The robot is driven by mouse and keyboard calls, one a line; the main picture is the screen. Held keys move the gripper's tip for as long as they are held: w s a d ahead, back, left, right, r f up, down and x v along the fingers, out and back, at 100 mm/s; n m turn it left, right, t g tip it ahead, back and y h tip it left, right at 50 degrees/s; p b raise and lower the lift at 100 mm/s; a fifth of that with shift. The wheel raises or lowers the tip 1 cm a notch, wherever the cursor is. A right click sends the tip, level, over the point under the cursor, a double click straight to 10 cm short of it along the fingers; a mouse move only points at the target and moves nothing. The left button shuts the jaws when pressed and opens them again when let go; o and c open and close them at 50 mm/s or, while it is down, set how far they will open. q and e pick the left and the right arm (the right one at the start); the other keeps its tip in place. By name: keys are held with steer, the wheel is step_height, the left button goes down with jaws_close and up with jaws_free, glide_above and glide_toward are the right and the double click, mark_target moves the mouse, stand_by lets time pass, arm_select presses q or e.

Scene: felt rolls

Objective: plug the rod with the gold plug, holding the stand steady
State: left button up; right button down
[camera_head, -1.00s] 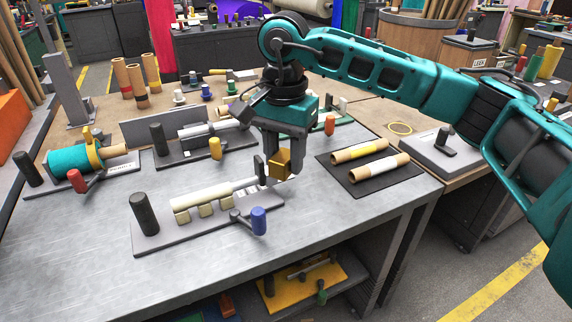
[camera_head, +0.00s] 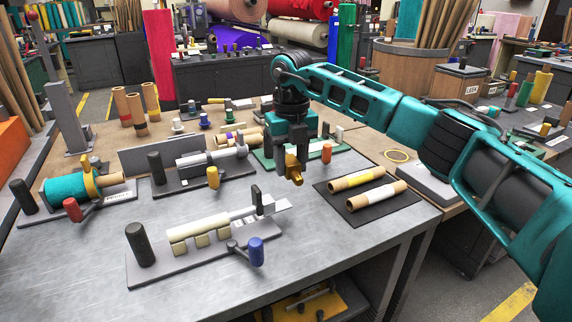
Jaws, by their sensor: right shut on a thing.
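The cream and grey rod (camera_head: 206,225) lies level on cream blocks on the grey stand (camera_head: 150,274) at the table's front. The stand carries a black post (camera_head: 140,243) at its left, a blue-handled lever (camera_head: 256,250) in front and a small dark upright plate (camera_head: 256,197) near its right end. My right gripper (camera_head: 291,169) points down and is shut on the gold plug (camera_head: 293,173). It is in the air behind and to the right of the rod's right end, apart from it. My left gripper is not in view.
A dark mat (camera_head: 390,199) with two banded tubes lies to the right. Another stand with a grey roller (camera_head: 212,158) stands behind, and a teal roll (camera_head: 70,189) sits on a stand at left. The metal table is bare in front of the rod stand.

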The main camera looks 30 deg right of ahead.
steer(key=w+d+f+m, duration=0.2)
steer(key=d+m, duration=0.3)
steer(key=m, duration=1.1)
steer(key=shift+w+d+f+m, duration=0.2)
steer(key=shift+w+f+m, duration=0.1)
steer(key=shift+w+f, duration=0.1)
steer(key=shift+f, duration=0.1)
steer(key=shift+f, duration=3.2)
